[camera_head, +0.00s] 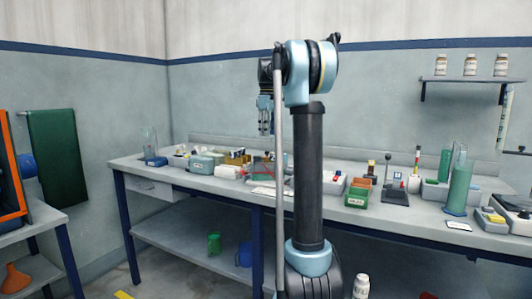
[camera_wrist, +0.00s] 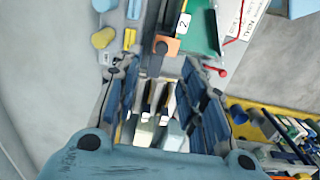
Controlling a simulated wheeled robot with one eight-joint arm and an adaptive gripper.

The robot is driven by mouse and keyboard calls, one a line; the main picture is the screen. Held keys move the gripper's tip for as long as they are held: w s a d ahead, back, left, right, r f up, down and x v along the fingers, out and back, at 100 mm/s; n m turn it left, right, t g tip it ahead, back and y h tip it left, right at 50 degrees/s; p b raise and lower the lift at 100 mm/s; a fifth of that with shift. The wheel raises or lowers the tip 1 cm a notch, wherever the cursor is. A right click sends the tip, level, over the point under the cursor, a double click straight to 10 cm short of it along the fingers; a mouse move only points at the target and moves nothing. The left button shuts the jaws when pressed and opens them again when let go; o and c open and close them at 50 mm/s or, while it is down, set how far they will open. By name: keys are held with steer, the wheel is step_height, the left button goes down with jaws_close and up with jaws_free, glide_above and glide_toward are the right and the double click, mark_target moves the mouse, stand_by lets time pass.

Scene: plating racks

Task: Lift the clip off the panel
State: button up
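My gripper (camera_head: 265,128) hangs pointing down above the back of the workbench in the head view. In the wrist view my gripper (camera_wrist: 165,78) has its two blue-padded fingers spread apart. Pale pieces and dark strips show in the gap, with no clear contact on the pads. Just beyond the fingertips is a copper-coloured block (camera_wrist: 166,44) beside a green panel (camera_wrist: 203,32) with a white "2" label. I cannot tell whether the block is the clip. The clip is not clearly made out in the head view.
The workbench (camera_head: 232,192) is crowded with small boxes and tools. A red-tipped rod (camera_wrist: 222,72) is near the right finger.

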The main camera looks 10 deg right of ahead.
mark_target(266, 155)
step_height(266, 155, down, 9)
steer(key=shift+f, duration=0.15)
steer(key=shift+c, duration=0.6)
